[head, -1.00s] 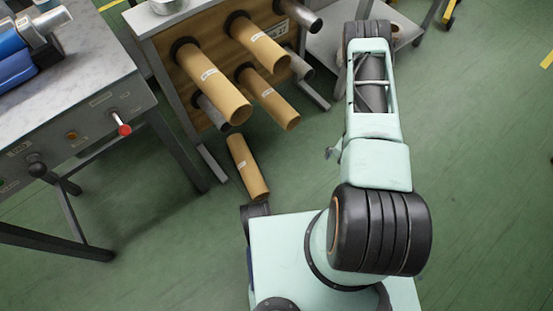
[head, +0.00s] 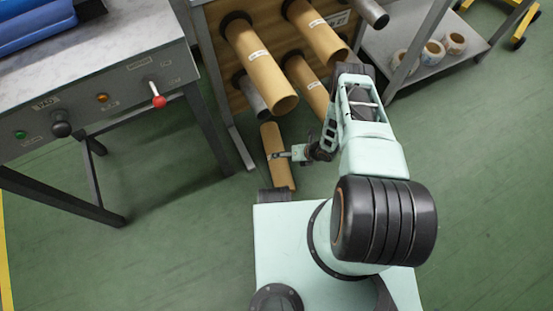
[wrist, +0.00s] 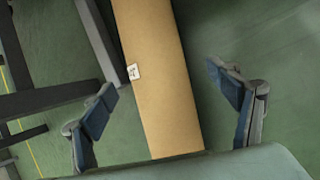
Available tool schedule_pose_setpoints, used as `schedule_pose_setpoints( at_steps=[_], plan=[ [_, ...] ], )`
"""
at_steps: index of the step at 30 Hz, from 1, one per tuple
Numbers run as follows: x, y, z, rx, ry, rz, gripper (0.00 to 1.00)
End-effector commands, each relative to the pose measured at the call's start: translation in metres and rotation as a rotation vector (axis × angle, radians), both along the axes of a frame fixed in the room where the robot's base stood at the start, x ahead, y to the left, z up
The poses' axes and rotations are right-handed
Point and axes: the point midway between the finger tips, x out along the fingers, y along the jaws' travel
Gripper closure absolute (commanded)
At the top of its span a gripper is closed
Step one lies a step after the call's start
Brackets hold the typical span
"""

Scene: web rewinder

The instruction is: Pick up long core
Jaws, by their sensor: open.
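A long tan cardboard core (head: 282,174) with a small white label is low down by the floor, just ahead of my base. I cannot tell what it rests on. In the wrist view the core (wrist: 165,112) runs from the top edge down to a lower end near my palm. My gripper (head: 281,155) is over its middle. The wrist view shows my gripper (wrist: 160,80) open, one blue-padded finger on each side of the core, with a gap on both sides.
Several tan cores (head: 258,65) sit on pegs of a wooden-faced rack, close to my arm. A lower shelf (head: 432,68) holds tape rolls at the right. A grey control table (head: 110,75) with a red-knobbed lever stands left. Green floor is clear at right.

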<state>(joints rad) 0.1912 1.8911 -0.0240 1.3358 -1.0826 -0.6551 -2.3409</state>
Motion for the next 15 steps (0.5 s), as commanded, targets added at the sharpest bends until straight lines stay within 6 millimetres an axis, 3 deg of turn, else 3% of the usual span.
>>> schedule_pose_setpoints(
  at_steps=[5,15],
  plan=[
    [0.002,0.006,-0.009,0.000,0.000,-0.001,0.18],
    [0.011,0.029,-0.045,0.000,-0.001,0.000,0.18]
  ],
)
